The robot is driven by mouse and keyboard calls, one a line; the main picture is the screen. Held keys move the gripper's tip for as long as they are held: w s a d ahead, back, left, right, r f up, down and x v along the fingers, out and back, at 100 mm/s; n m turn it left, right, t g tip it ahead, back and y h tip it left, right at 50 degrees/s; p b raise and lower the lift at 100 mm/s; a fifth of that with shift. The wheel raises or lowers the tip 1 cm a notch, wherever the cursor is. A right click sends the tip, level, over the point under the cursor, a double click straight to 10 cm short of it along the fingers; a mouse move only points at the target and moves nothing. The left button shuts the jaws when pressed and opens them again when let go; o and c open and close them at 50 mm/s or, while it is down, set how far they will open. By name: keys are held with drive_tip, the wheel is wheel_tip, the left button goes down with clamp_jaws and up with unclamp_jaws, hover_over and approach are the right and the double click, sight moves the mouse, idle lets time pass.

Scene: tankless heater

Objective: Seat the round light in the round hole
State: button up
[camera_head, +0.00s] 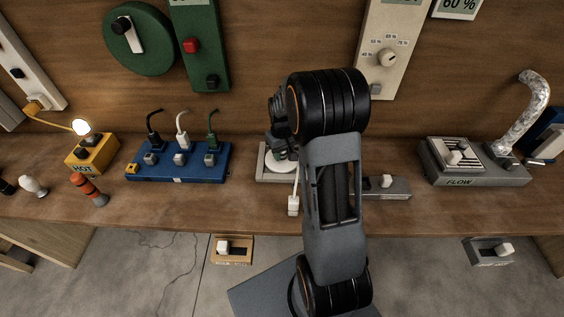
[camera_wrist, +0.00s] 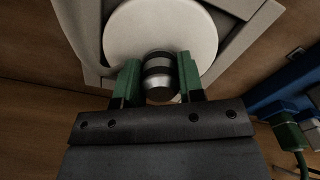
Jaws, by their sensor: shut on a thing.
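The round light looks like a white disc (camera_wrist: 125,35) with a black-banded metal stub (camera_wrist: 159,76) at its middle. My gripper (camera_wrist: 158,85) has its green fingers shut on this stub, one on each side. The disc lies over a pale grey square frame (camera_wrist: 237,60); no hole shows, so it is hidden or covered. I cannot tell whether the disc is seated or just above the frame. In the head view, my gripper (camera_head: 282,148) points down at the disc (camera_head: 284,166) on the grey block (camera_head: 262,165), partly hidden by my arm.
A blue board (camera_head: 180,163) with plugs stands left of the block. A grey switch box (camera_head: 388,188) is close on the right, and the FLOW unit (camera_head: 470,170) is farther right. The wall panel (camera_head: 392,45) rises behind.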

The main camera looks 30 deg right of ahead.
drive_tip(key=o, duration=1.1)
wheel_tip(320, 180, up, 14)
drive_tip(key=shift+f, duration=0.1)
idle(0.9)
